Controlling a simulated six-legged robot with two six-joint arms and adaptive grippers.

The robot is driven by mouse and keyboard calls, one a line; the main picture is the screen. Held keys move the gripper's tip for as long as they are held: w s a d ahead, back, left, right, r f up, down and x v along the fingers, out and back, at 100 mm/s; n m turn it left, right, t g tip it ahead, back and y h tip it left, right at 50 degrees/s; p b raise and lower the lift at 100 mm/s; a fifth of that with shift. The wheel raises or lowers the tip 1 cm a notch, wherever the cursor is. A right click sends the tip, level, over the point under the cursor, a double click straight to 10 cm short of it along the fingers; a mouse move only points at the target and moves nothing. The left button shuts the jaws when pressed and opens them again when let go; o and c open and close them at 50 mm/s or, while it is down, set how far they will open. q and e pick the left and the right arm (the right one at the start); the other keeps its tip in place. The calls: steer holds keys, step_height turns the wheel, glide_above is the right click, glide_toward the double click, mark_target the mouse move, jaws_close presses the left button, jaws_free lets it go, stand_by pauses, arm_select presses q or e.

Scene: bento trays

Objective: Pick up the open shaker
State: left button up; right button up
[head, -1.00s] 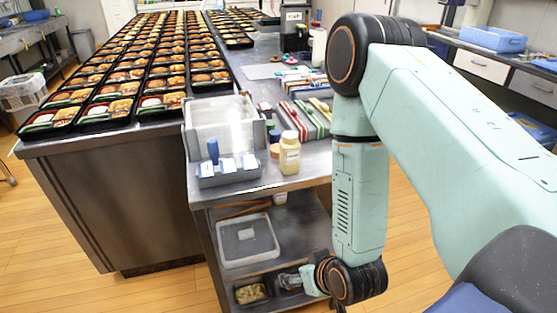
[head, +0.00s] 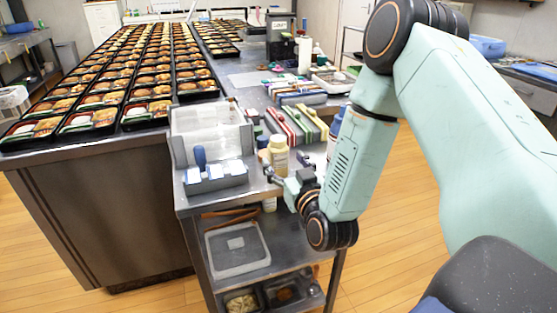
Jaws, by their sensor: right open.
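A cream-coloured shaker bottle (head: 278,157) stands upright near the front right of the steel cart's top. Its top is yellowish, and I cannot tell from here whether it is open. My right gripper (head: 284,170) is open and empty at the cart's front edge, just in front of the bottle. Its fingers overlap the lower part of the bottle in the head view, and I cannot tell whether they touch it. My left gripper is not in view.
A clear bin (head: 210,135) and a blue-grey holder (head: 215,178) stand left of the bottle. Striped packs (head: 290,124) lie behind it. A lower shelf holds a clear lidded container (head: 237,250). Rows of bento trays (head: 90,119) cover the long table. The floor at right is free.

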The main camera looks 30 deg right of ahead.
mark_target(282, 160)
steer(key=x, duration=0.3)
steer(key=shift+w+a+b, duration=0.15)
steer(key=shift+w+b, duration=0.1)
steer(key=shift+b, duration=0.1)
steer(key=shift+w, duration=0.3)
steer(key=shift+w+d+f, duration=0.15)
steer(key=shift+d, duration=0.1)
steer(key=shift+a, duration=0.15)
steer(key=c, duration=1.3)
step_height(282, 160, up, 10)
steer(key=p, duration=0.3)
